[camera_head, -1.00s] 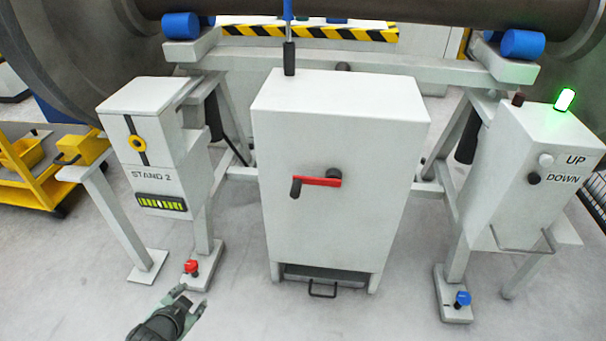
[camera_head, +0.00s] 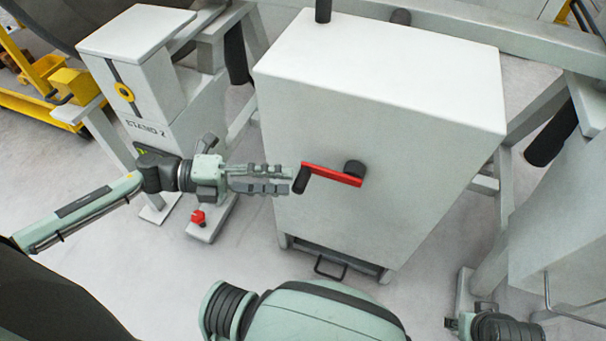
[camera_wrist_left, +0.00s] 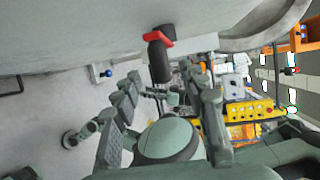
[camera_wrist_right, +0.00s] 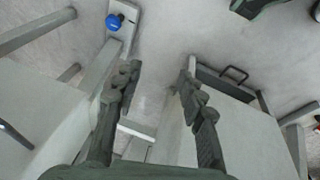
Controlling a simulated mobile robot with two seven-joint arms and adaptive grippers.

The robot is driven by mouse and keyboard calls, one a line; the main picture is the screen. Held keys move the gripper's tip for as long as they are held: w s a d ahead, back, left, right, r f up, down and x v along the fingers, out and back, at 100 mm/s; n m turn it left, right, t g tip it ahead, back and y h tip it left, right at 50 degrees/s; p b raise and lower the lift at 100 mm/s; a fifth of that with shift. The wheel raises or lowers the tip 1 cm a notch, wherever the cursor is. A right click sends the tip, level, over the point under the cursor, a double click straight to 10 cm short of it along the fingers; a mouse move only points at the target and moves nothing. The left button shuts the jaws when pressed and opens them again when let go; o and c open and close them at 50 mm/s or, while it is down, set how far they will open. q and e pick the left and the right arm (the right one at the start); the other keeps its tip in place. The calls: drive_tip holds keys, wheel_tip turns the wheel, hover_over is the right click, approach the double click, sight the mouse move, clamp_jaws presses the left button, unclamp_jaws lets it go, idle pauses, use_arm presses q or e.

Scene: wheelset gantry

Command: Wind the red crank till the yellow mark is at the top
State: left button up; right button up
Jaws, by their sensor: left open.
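The red crank (camera_head: 332,175) is on the front of the white cabinet (camera_head: 365,130). Its arm points left from the black hub, with a black handle (camera_head: 301,180) at the left end. My left gripper (camera_head: 290,180) is open, its fingertips just left of the handle. In the left wrist view the handle (camera_wrist_left: 158,62) lies ahead, between and beyond the open fingers; contact cannot be told. My right gripper (camera_wrist_right: 158,80) is open and empty.
A red button (camera_head: 198,217) is on the left stand's foot. A blue button (camera_wrist_right: 114,20) on a foot plate shows in the right wrist view. A yellow cart (camera_head: 40,85) is at the far left. Frame legs flank the cabinet. Open floor lies before it.

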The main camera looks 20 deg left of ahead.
sight(301, 182)
use_arm(q)
drive_tip(key=shift+x, duration=2.4)
clamp_jaws()
